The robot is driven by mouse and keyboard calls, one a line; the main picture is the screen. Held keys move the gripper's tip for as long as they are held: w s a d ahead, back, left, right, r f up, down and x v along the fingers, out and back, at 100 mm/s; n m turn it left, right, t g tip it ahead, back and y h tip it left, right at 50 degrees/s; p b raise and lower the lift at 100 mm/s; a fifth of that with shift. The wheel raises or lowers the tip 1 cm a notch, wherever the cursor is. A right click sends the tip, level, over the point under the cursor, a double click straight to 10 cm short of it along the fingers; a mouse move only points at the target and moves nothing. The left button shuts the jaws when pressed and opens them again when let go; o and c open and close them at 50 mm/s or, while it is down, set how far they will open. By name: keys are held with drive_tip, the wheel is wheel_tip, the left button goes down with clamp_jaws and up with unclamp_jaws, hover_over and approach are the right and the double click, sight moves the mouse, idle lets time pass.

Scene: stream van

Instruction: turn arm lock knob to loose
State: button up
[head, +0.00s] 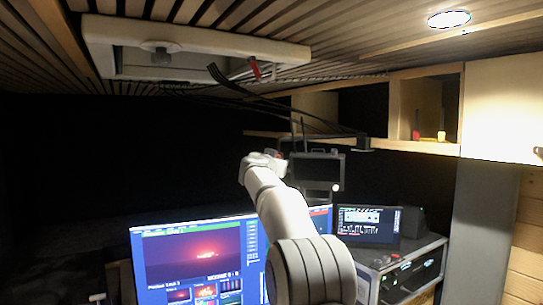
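My arm reaches up from the bottom, away from the camera, toward a small dark monitor (318,170) that hangs below the shelf. The end of my arm, with my gripper (265,160), is just left of this monitor. My fingers are too small and too hidden by the wrist to make out, so I cannot see whether they hold anything. A small patch of red (278,154) shows right beside the end of my arm; it may be part of a knob, but I cannot tell. No arm lock knob can be clearly recognised, nor its setting.
A ceiling hatch (290,53) with a grey knob (160,52) and a red lever (255,68) is overhead. Black cables (285,107) run to the wooden shelf (400,147). Below are a large screen (195,260), a smaller screen (366,224) and a rack case (410,275).

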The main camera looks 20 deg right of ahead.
drive_tip(key=shift+w+d, duration=0.15)
drive_tip(key=shift+c, duration=0.2)
drive_tip(key=c, duration=0.9)
drive_tip(key=shift+c, duration=0.2)
drive_tip(key=n+b, duration=0.3)
drive_tip(key=n, duration=1.4)
drive_tip(key=shift+r+n, duration=0.15)
drive_tip(key=shift+n, duration=0.15)
